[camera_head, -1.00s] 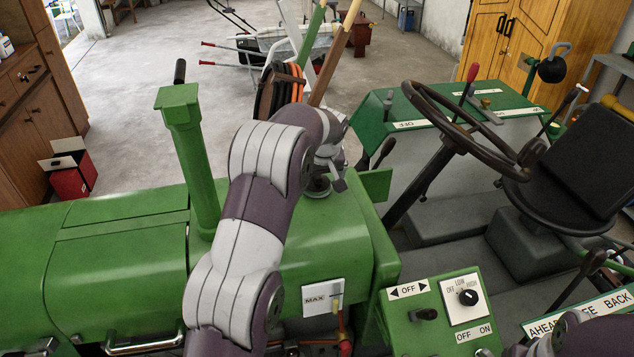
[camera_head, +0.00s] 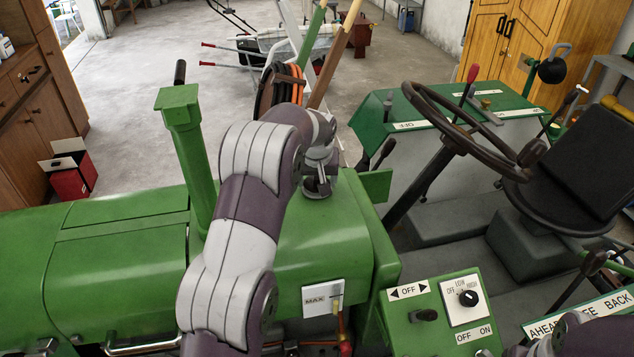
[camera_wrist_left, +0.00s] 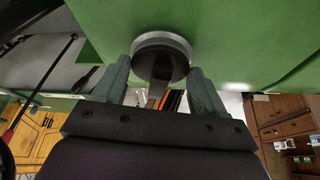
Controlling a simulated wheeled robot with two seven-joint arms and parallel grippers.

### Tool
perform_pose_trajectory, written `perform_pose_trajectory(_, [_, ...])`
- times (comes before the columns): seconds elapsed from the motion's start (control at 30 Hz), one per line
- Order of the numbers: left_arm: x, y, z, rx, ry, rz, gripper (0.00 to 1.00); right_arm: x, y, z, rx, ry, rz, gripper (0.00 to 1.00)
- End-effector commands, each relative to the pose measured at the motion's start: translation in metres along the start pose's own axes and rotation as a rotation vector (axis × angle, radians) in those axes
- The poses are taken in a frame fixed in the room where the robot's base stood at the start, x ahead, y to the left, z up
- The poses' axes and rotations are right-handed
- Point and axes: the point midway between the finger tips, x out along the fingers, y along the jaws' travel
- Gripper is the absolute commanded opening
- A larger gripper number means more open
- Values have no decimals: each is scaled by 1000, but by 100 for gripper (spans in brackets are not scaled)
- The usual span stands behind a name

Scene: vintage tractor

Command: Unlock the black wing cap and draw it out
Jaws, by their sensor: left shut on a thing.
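The black wing cap (camera_wrist_left: 158,66) sits in a pale metal ring (camera_wrist_left: 178,42) on the green hood (camera_wrist_left: 235,40) in the left wrist view. Its wing points down the picture, between my fingers. My left gripper (camera_wrist_left: 160,84) is shut on the cap, with one finger on each side. In the head view my left gripper (camera_head: 318,184) is low over the hood top, below the bent wrist. The cap is mostly hidden there by the gripper, and I cannot tell how far it is turned. My right gripper is out of view.
A green upright pipe (camera_head: 193,165) stands left of my left arm. The steering wheel (camera_head: 470,130) and seat (camera_head: 580,155) are to the right. A panel with switches (camera_head: 440,315) is in front. Open floor (camera_head: 150,70) lies behind the tractor.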

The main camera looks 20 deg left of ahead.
Motion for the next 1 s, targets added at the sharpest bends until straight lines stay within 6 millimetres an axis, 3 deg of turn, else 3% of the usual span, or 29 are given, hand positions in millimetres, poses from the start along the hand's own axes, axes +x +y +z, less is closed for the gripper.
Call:
perform_pose_trajectory(0.23, [1, -5, -2, 363, 2, 153, 0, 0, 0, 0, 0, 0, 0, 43])
perform_pose_trajectory(1.0, [-23, -4, -11, 371, 2, 152, 0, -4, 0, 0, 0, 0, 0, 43])
